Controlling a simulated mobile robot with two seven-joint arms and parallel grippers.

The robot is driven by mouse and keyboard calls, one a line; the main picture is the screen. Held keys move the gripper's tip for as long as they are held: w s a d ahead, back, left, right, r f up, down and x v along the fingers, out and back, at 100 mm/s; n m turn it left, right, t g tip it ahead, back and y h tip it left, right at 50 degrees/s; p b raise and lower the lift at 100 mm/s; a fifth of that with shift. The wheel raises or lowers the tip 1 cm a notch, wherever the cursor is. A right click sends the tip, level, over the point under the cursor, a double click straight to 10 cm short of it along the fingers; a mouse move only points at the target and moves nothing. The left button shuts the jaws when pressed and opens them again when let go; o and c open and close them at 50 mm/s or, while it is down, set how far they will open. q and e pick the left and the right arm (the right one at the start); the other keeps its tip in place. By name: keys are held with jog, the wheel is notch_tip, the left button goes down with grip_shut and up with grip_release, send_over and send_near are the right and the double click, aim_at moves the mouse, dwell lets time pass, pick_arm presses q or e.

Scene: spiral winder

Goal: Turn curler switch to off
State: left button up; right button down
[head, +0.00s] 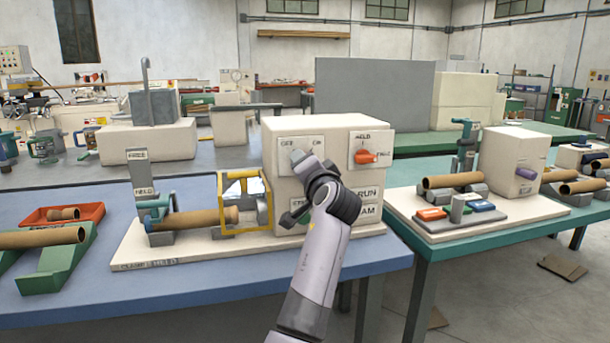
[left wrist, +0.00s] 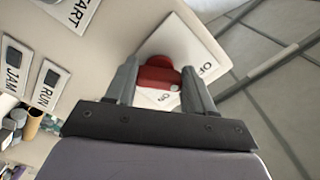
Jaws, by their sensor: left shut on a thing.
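The curler switch is a red knob (left wrist: 158,78) on a white plate (left wrist: 205,52) marked OFF and ON. In the left wrist view the knob lies between the two grey fingers of my left gripper (left wrist: 166,84), which is shut on it. A pale mark on the knob's end is nearer the ON lettering than the OFF lettering. In the head view the same plate (head: 283,148) is on the upper left of the cream machine box (head: 340,135). My left gripper (head: 298,156) is at it and hides the knob. My right gripper is in neither view.
A second panel (head: 372,139) with an orange knob is to the right on the box. START, RUN (left wrist: 47,86) and JAM (left wrist: 13,72) labels are close by. A yellow guard frame (head: 231,212) and a brown tube (head: 195,219) stand left of the box, on the blue table (head: 80,305).

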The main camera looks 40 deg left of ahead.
pick_arm(q)
jog(key=shift+n+b, duration=0.3)
jog(key=shift+n, duration=0.4)
jog(key=shift+r, duration=0.1)
jog(key=o, duration=1)
jog(key=shift+o, duration=0.2)
jog(key=v, duration=0.7)
jog(key=shift+d, duration=0.1)
